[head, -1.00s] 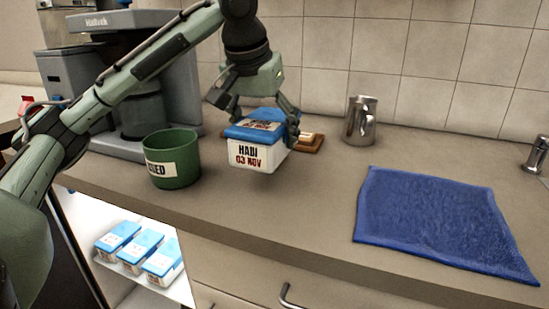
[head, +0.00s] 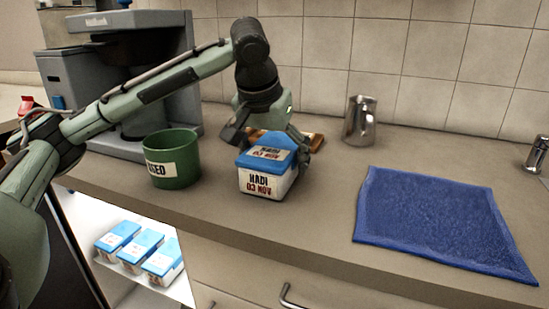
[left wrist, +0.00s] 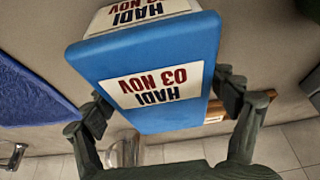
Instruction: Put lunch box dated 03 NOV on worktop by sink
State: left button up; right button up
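The lunch box (head: 267,168) is white with a blue lid and is labelled HADI 03 NOV on lid and side. It is upright at the worktop (head: 330,208), between the green pot and the blue cloth; I cannot tell whether its base touches. My left gripper (head: 270,142) reaches down from behind with a finger on either side of the lid. In the left wrist view the lid (left wrist: 150,75) lies between the fingers, close against both. My right gripper is not in view. No sink basin shows.
A green pot (head: 173,160) stands left of the box. A wooden board (head: 315,139) lies behind it, and a metal jug (head: 359,121) stands behind right. A blue cloth (head: 437,222) lies right. Several similar boxes (head: 140,248) sit on a shelf below. A metal fitting (head: 538,155) is far right.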

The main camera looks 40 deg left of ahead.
pick_arm(q)
jog(key=shift+o, duration=0.4)
jog(key=shift+r, duration=0.15)
jog(key=shift+s+r, duration=0.1)
jog(key=shift+r, duration=0.25)
jog(key=v, duration=1.1)
jog(key=shift+s+d+r, duration=0.1)
